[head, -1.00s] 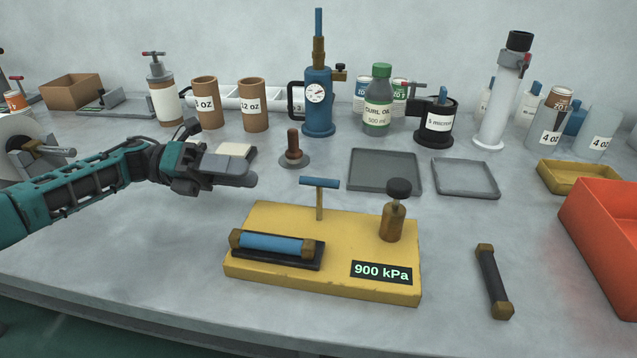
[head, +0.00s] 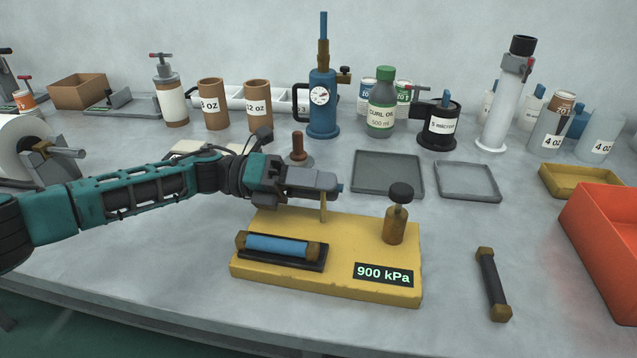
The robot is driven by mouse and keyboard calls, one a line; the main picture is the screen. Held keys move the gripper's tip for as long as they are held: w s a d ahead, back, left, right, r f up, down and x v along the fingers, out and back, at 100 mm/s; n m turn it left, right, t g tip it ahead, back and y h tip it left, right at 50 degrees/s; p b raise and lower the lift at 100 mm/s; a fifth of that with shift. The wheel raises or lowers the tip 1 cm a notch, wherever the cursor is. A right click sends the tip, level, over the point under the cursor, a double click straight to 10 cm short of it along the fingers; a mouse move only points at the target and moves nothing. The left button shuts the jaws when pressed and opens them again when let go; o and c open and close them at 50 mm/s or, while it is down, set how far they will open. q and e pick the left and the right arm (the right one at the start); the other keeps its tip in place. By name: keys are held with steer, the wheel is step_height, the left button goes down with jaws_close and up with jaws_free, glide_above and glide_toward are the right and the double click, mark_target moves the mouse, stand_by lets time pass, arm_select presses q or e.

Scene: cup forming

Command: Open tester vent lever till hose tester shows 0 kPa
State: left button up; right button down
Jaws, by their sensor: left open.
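The hose tester (head: 345,255) is a yellow block on the bench, and its display (head: 384,275) reads 900 kPa. The vent lever (head: 323,208) is a thin brass post with a blue crossbar at the back of the tester. My left gripper (head: 325,184) is open at the crossbar and hides most of it; only a blue end shows past the fingertips. I cannot tell whether the fingers touch it. A blue hose (head: 277,244) with brass ends lies in the black cradle at the tester's front left. My right gripper is not in view.
A brass knob with a black cap (head: 396,218) stands at the tester's right. A black hose (head: 490,282) lies to the right, near an orange bin (head: 600,235). Grey trays (head: 388,174) and a pump with a gauge (head: 321,115) are behind.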

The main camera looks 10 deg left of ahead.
arm_select(q)
steer(key=shift+c, duration=0.2)
jaws_close()
stand_by(0.4)
